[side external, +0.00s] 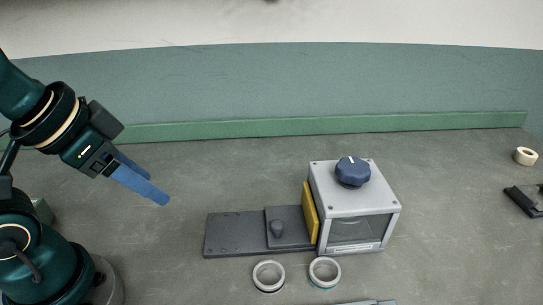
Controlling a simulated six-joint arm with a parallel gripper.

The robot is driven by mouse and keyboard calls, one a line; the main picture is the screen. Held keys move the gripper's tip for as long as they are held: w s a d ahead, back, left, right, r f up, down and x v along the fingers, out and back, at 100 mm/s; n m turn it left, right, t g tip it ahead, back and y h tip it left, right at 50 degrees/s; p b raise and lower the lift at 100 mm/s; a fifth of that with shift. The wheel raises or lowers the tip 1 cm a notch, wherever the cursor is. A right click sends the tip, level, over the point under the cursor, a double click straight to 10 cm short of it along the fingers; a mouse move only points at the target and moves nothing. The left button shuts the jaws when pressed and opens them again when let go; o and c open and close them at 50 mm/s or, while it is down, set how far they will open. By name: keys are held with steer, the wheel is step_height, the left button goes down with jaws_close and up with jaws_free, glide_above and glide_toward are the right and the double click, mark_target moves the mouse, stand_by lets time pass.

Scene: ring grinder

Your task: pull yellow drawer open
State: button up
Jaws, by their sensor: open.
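The yellow drawer front (310,212) is on the left face of a grey box-shaped grinder (355,204) with a dark blue knob (352,171) on top. The yellow front sits against or very close to the box. A dark plate (236,232) lies to its left, bearing a flat slab with a small dark knob (277,229) close to the yellow front. My gripper (158,194) has blue fingers and is open and empty. It is in the air to the left of the grinder, apart from the drawer, with its fingers pointing down and right.
Two light rings (268,275) and (324,271) lie in front of the grinder. A tape roll (526,156) and a black object (524,201) are at the far right. A grey part (370,302) is cut off at the bottom edge. A green strip (330,125) runs along the back.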

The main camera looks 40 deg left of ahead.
steer(key=w+d+r+m, duration=0.1)
steer(key=w+r+m, duration=0.3)
steer(key=w+r, duration=0.1)
steer(key=m+g, duration=0.6)
steer(key=m, duration=0.1)
glide_above(277, 224)
step_height(277, 224, down, 12)
steer(key=shift+f, duration=2.4)
jaws_close()
steer(key=shift+r, duration=0.1)
